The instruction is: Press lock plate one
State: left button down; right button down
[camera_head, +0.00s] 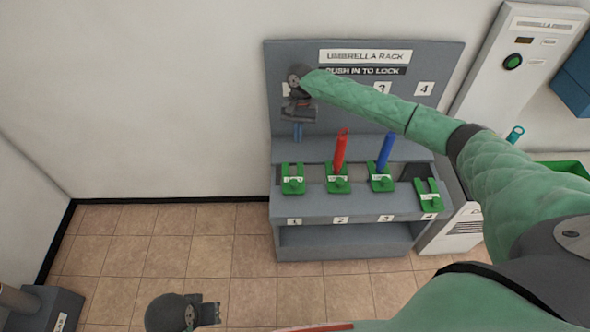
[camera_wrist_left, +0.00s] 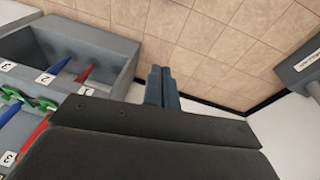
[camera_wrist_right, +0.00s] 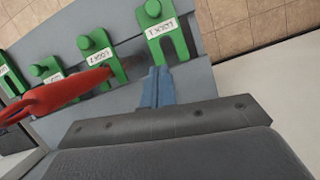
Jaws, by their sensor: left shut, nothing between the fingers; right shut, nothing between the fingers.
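Lock plate one (camera_head: 293,186) is a green forked plate with a knob and a white label, at the left end of the grey umbrella rack (camera_head: 355,206). My right gripper (camera_head: 298,138) is shut and empty, with its blue fingers pointing down above and behind plate one. In the right wrist view, plate one (camera_wrist_right: 168,38) lies just beyond the right fingertips (camera_wrist_right: 158,70); whether they touch cannot be told. My left gripper (camera_head: 212,313) is low at the bottom of the head view, away from the rack. Its fingers (camera_wrist_left: 162,72) are shut and empty.
A red umbrella (camera_head: 340,152) stands at plate two (camera_head: 338,185) and a blue umbrella (camera_head: 385,153) at plate three (camera_head: 381,183). Plate four (camera_head: 429,202) is at the right end. A white cabinet (camera_head: 515,65) stands right of the rack.

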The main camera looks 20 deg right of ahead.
aim_at(296, 183)
dwell(0.3)
